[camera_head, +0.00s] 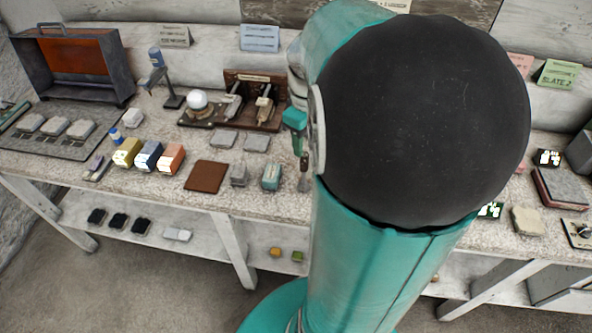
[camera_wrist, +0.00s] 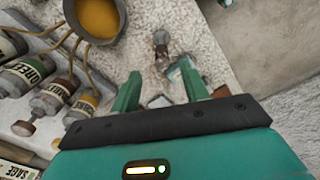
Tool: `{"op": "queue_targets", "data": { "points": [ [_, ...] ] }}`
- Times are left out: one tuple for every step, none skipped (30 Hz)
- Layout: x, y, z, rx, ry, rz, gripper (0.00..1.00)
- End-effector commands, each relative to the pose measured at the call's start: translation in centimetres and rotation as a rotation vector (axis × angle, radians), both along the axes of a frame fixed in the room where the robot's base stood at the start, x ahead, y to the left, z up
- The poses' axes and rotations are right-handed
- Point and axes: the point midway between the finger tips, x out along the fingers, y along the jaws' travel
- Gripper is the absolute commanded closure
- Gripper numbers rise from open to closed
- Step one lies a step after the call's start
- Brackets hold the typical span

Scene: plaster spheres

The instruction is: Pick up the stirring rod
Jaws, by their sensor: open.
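I cannot clearly make out a stirring rod in either view. A small brown and grey tool with a rounded end (camera_wrist: 160,46) lies on the speckled bench top beyond my fingers in the wrist view; I cannot tell if it is the rod. My gripper (camera_wrist: 161,84) is open, its two green fingers apart and nothing held between them. A small grey piece (camera_wrist: 160,101) shows between the fingers, partly hidden by the palm. In the head view my gripper (camera_head: 298,150) is small, above the bench beside my arm, which hides much of the bench.
A teal and white object (camera_wrist: 183,70) is near the fingertips. A brown square (camera_head: 206,176) and coloured blocks (camera_head: 148,155) lie on the bench (camera_head: 60,165).

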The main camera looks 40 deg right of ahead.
Motion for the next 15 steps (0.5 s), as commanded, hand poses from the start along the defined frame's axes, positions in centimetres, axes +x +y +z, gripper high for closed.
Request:
{"op": "queue_targets", "data": {
  "points": [
    [0.0, 0.0, -0.8, 0.002, 0.002, 0.000, 0.55],
    [0.0, 0.0, -1.2, 0.002, 0.002, 0.000, 0.55],
    [0.0, 0.1, -1.6, 0.002, 0.002, 0.001, 0.55],
    [0.0, 0.1, -1.7, 0.001, 0.001, 0.001, 0.55],
    [0.1, 0.1, -1.9, 0.000, 0.000, 0.001, 0.55],
    [0.1, 0.1, -2.1, 0.000, 0.000, 0.002, 0.55],
    [0.1, 0.1, -2.3, 0.001, 0.001, 0.002, 0.55],
    [0.1, 0.2, -2.6, 0.001, 0.001, 0.002, 0.55],
    [0.0, 0.2, -3.1, 0.002, 0.001, 0.002, 0.55],
    [0.0, 0.3, -3.6, 0.003, 0.003, 0.002, 0.55],
    [0.0, 0.3, -4.1, 0.003, 0.004, 0.002, 0.55],
    [0.0, 0.4, -4.7, 0.003, 0.003, 0.003, 0.55],
    [0.0, 0.4, -5.2, 0.003, 0.003, 0.003, 0.55],
    [0.0, 0.4, -5.7, 0.003, 0.003, 0.003, 0.55],
    [0.0, 0.4, -6.2, 0.004, 0.003, 0.003, 0.55]
  ]
}}
